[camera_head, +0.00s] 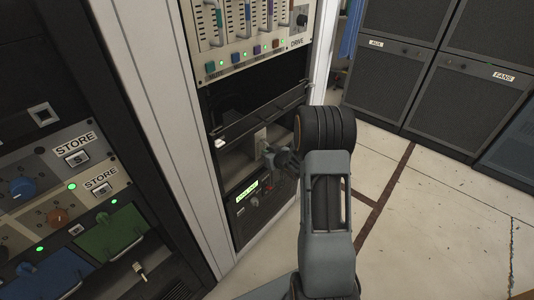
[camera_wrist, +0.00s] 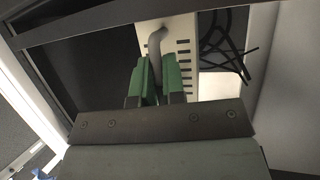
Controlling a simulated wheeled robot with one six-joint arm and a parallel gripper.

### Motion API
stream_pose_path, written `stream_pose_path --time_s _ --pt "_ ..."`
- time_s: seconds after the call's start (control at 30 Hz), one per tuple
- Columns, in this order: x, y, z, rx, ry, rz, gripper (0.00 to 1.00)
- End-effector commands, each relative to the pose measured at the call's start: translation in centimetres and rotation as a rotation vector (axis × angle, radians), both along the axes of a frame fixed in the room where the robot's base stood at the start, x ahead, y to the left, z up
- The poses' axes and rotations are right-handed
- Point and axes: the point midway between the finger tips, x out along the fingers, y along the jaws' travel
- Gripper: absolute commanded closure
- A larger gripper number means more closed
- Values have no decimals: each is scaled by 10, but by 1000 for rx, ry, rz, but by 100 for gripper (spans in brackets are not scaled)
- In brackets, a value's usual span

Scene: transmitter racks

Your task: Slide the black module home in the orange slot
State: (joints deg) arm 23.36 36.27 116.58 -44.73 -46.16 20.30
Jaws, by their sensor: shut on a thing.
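My gripper (camera_head: 270,155) is at an open bay in the rack, in the middle of the head view. In the wrist view its green-padded fingers (camera_wrist: 160,85) are shut on a grey curved handle (camera_wrist: 155,42). The handle reaches up to a pale box with dark vent slots (camera_wrist: 178,30); whether they are joined I cannot tell. I cannot make out a black module or an orange-marked slot for certain. My arm hides part of the bay.
A DRIVE panel (camera_head: 245,30) with lit green lamps is above the bay; a dark unit with a green display (camera_head: 247,191) is below. STORE panels (camera_head: 75,190) are at left. Black cables (camera_wrist: 225,45) hang beside the vented box. Floor at right (camera_head: 430,210) is clear.

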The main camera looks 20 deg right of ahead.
Motion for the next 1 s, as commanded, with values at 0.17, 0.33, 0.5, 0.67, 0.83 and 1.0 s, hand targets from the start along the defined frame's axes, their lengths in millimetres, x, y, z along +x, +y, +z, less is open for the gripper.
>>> stream_pose_path --time_s 0.17,0.33,0.5,0.67,0.83,1.0 --pt "-6 -3 0 -1 2 -1 100" --pt "-11 -4 -1 -1 2 -1 100" --pt "-16 -6 0 -1 2 -2 100" --pt "-21 -8 0 -1 2 -2 100" --pt "-26 -10 0 -1 1 -1 100" --pt "-31 -12 0 -1 2 -1 100"
